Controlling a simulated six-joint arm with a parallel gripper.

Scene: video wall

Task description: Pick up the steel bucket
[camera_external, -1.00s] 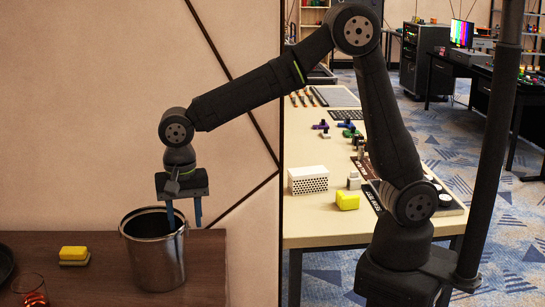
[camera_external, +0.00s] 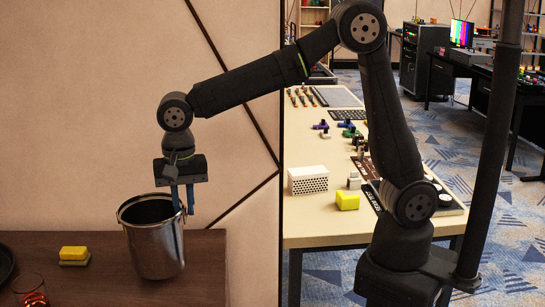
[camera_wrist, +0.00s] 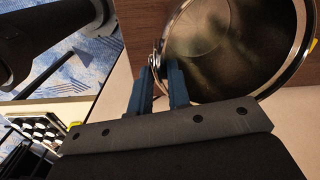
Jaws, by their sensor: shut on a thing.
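The steel bucket (camera_external: 155,245) is a shiny, open-topped pail at the right part of the brown table, tilted slightly. My gripper (camera_external: 182,200) is above its right rim, with blue fingers pointing down. In the wrist view, the fingers (camera_wrist: 160,75) are close together on the rim of the bucket (camera_wrist: 235,50), near a small handle fitting, and the bucket's dark interior shows. My gripper is shut on the bucket's rim. Whether the bucket's base is clear of the table cannot be told for certain.
A yellow sponge-like block (camera_external: 74,254) and a reddish glass (camera_external: 30,288) stand left on the brown table (camera_external: 105,268). A dark round dish (camera_external: 5,262) is at the left edge. A beige workbench (camera_external: 320,225) with small parts is to the right, past a wall panel.

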